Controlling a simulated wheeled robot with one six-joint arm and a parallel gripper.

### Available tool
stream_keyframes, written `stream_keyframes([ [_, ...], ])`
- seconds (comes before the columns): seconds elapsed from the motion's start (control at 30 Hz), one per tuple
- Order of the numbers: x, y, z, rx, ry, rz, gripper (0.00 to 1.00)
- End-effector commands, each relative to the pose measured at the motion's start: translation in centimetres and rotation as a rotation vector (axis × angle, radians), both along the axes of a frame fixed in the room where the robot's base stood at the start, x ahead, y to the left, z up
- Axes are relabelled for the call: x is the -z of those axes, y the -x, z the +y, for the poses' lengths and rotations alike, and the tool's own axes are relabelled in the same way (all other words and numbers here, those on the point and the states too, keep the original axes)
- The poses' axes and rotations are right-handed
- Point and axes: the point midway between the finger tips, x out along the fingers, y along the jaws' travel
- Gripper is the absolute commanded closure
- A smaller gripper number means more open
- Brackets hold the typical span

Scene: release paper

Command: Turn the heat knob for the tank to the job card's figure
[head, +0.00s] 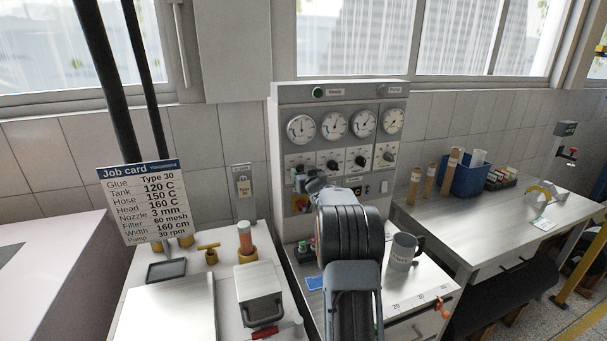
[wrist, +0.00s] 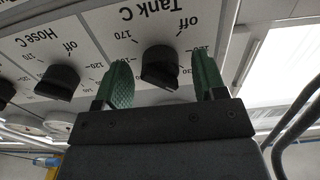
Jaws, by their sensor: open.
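The job card (head: 143,203) at left reads Tank 120 C. The black Tank C knob (wrist: 160,68) is in the wrist view, which shows the panel upside down. Its scale shows "off", 170 and 120; other marks are partly covered, and I cannot tell its exact setting. My gripper (wrist: 164,82) is open, its two green fingers standing on either side of the knob with visible gaps.
The Hose C knob (wrist: 58,82) sits beside the tank knob. Several round gauges (head: 334,125) are above the knobs in the head view. A grey mug (head: 403,251) stands on the bench right of my arm. A metal box (head: 260,295) stands at left.

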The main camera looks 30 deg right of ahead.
Motion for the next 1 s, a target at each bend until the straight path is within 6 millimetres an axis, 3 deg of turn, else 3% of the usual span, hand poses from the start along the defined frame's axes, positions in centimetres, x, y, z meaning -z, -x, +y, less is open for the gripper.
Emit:
stream_keyframes([
  [0.07, 0.00, 0.01, 0.00, 0.000, 0.000, 0.000, 0.39],
  [0.53, 0.00, 0.03, 0.00, 0.000, 0.000, 0.000, 0.84],
  [0.77, 0.15, 0.03, -0.01, 0.000, 0.024, 0.006, 0.85],
  [1.0, 0.40, 0.03, -0.05, 0.000, 0.154, 0.038, 0.85],
])
